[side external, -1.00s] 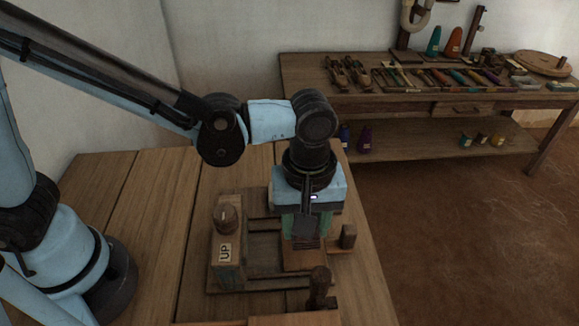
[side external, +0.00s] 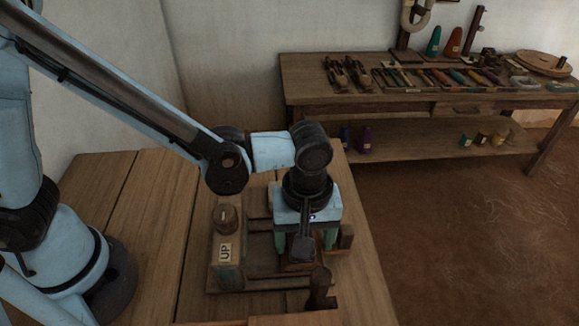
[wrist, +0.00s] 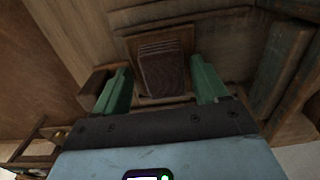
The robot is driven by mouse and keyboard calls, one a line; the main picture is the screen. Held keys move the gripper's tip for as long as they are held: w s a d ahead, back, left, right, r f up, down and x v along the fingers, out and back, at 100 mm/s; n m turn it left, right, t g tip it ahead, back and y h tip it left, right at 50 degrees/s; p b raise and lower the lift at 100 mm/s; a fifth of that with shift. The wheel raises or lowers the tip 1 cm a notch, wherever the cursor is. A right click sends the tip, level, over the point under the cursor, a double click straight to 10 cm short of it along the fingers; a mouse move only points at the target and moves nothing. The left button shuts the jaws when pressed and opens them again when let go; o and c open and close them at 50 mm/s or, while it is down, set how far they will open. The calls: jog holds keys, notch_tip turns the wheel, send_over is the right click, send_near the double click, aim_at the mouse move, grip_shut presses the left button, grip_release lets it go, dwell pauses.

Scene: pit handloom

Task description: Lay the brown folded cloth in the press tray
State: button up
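The brown folded cloth (wrist: 163,74) lies between my fingers in the wrist view, its layered folds at the far edge. It rests on a lighter wooden board that looks like the press tray (wrist: 185,38). My gripper (wrist: 161,88) is open, with a gap between each green finger and the cloth. In the side view, my gripper (side external: 303,242) is low over the right part of the wooden press frame (side external: 262,270), its fingers spread.
A wooden block labelled UP (side external: 226,262) with a round knob (side external: 225,216) stands left of my gripper. A dark upright peg (side external: 320,285) stands in front, and a small block (side external: 346,236) to the right. A tool bench (side external: 430,95) is at the back.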

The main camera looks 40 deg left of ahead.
jog(key=shift+r, duration=0.1)
notch_tip(320, 180, up, 12)
jog(key=a+m+t, duration=0.7)
jog(key=a+m, duration=0.2)
jog(key=a, duration=1.3)
jog(key=shift+a+f, duration=0.2)
jog(key=shift+a, duration=0.1)
